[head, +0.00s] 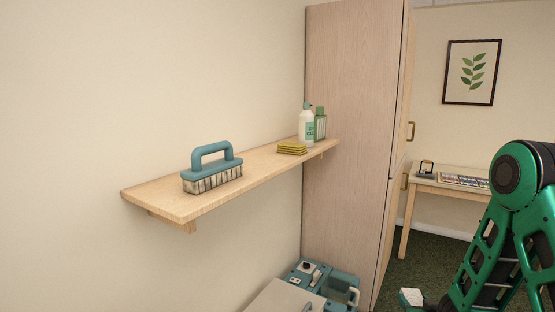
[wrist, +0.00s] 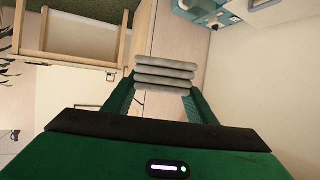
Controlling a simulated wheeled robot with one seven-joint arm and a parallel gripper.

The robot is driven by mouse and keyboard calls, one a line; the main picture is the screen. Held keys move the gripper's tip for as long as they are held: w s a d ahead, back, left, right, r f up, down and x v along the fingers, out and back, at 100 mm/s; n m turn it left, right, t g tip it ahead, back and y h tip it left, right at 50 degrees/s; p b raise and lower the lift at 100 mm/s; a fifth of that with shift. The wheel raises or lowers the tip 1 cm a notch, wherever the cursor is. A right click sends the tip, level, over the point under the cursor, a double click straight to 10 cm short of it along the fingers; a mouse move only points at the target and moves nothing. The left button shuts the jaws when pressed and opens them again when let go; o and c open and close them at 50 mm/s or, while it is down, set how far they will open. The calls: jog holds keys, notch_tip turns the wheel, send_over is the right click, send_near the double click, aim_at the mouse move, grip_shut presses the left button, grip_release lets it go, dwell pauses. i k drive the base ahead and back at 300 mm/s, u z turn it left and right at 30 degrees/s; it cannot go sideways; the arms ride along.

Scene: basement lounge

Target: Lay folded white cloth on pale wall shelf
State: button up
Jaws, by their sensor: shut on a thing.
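The folded white cloth (wrist: 165,68) is a thick stack of layers, looking pale grey in the wrist view. My gripper (wrist: 163,88) is shut on it, with a green finger on each side. In the head view the cloth (head: 411,296) is small at the bottom edge, low and to the right of the shelf, apart from it. The pale wall shelf (head: 160,197) runs along the left wall in the head view. A blue-handled brush (head: 212,170) stands near its front end, and yellow sponges (head: 292,148) lie farther back.
A white bottle (head: 306,128) and a green container (head: 320,124) stand at the shelf's far end, beside a tall wooden cabinet (head: 350,120). The shelf between brush and sponges is bare. Teal boxes (head: 318,278) sit below. A side table (head: 425,182) stands at the back right.

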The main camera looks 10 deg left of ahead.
aim_at(273, 158)
jog(key=i, duration=0.9)
jog(key=u, duration=0.05)
